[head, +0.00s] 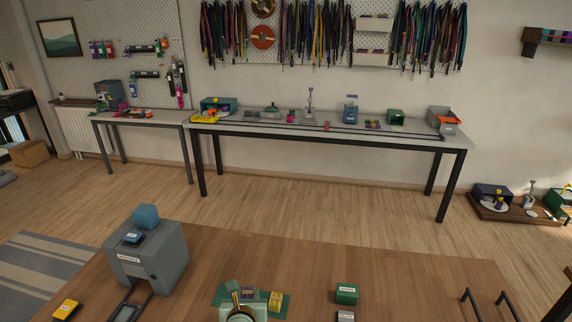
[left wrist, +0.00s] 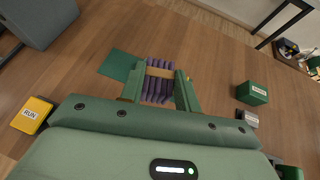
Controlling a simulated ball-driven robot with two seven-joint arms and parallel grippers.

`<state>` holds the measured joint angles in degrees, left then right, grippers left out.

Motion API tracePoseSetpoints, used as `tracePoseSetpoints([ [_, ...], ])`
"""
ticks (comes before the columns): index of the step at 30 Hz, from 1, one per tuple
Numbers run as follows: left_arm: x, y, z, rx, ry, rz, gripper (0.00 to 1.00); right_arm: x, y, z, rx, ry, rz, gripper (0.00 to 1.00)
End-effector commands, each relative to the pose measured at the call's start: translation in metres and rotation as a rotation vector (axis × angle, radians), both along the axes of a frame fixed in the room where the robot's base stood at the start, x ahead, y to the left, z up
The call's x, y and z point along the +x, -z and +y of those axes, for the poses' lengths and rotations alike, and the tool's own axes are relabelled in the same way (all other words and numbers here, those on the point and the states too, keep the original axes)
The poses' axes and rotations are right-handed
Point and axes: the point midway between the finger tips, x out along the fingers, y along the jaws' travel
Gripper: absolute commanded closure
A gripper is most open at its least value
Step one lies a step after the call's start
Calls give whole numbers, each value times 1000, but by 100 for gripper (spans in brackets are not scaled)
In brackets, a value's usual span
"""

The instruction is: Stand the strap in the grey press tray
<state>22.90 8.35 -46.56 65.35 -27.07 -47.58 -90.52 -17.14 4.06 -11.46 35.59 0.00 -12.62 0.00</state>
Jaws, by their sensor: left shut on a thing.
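My left gripper (head: 243,300) is over the near table. It is shut on the strap, a ribbed purple bundle with a tan band, clear in the left wrist view (left wrist: 158,80). The strap (head: 249,291) is partly hidden by the gripper in the head view. A green mat (left wrist: 120,65) lies below and beside it; whether the strap touches it I cannot tell. The grey press (head: 160,262) stands at the left, with a dark-framed tray (head: 126,312) at its front, cut off by the bottom edge. My right gripper is not in view.
A blue block (head: 146,216) tops the press. A yellow RUN button (left wrist: 32,113) lies nearby. A green box (head: 346,293) and a small grey box (head: 345,317) stand right of the gripper. Two dark bars (head: 470,302) rise at the right. The table between mat and press looks clear.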

Motion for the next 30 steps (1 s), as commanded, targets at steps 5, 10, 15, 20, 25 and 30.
tracePoseSetpoints([
  [5,1,-54,-1,-8,-58,-9,91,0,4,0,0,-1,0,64],
  [10,-20,-106,25,-4,-83,-5,91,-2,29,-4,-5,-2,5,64],
  [15,-61,-148,52,3,-27,-4,91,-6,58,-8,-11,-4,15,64],
  [20,-101,-170,70,3,46,-2,91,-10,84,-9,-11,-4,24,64],
  [25,-119,-162,87,6,63,5,91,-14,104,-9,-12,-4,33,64],
  [30,-119,-158,88,6,62,-1,91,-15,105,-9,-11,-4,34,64],
])
